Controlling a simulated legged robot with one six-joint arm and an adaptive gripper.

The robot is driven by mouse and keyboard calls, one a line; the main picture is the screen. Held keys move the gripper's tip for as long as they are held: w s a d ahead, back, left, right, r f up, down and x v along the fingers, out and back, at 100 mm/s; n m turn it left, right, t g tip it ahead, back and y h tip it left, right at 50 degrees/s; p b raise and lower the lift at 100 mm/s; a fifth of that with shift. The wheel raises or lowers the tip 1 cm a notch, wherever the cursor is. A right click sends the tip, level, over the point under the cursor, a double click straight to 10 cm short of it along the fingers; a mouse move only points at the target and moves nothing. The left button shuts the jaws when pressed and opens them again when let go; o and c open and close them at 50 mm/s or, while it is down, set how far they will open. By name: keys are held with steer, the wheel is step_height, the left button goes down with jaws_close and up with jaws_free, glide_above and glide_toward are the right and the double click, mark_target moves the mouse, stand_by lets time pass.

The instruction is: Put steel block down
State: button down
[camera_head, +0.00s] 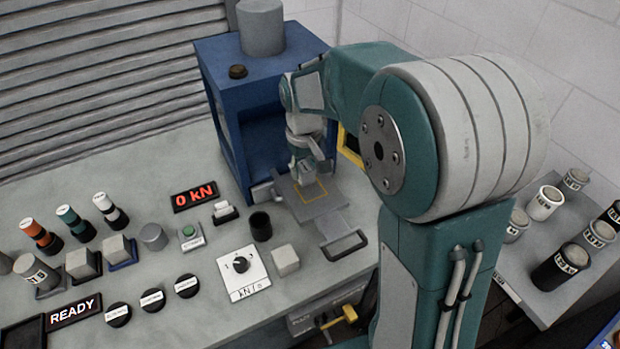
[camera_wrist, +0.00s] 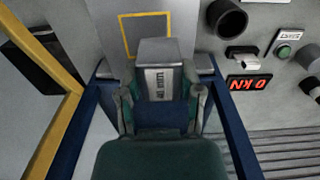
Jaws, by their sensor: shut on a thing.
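My gripper (camera_wrist: 162,98) is shut on the grey steel block (camera_wrist: 160,52), which carries a pale label reading what looks like "41 mm". In the head view my gripper (camera_head: 305,160) points down at the blue press frame's opening, over the back of the grey sliding plate (camera_head: 325,208). The plate has a yellow square outline, which also shows in the wrist view (camera_wrist: 125,38) just beyond the block. In the head view the block is mostly hidden by my gripper. I cannot tell whether it touches the plate.
A black cup (camera_head: 260,226), a pale cube (camera_head: 285,260) and a dial panel (camera_head: 243,273) are left of the plate. The display (camera_head: 194,196) reads 0 kN. Several labelled canisters (camera_head: 562,268) stand at right.

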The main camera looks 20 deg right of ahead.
mark_target(310, 189)
steer(key=shift+w+d+f, duration=0.45)
steer(key=shift+d+f, duration=0.2)
steer(key=shift+f, duration=0.2)
steer(key=shift+w+d+f, duration=0.15)
steer(key=shift+f, duration=1.65)
steer(key=shift+c, duration=1.2)
jaws_free()
steer(key=shift+f, duration=0.1)
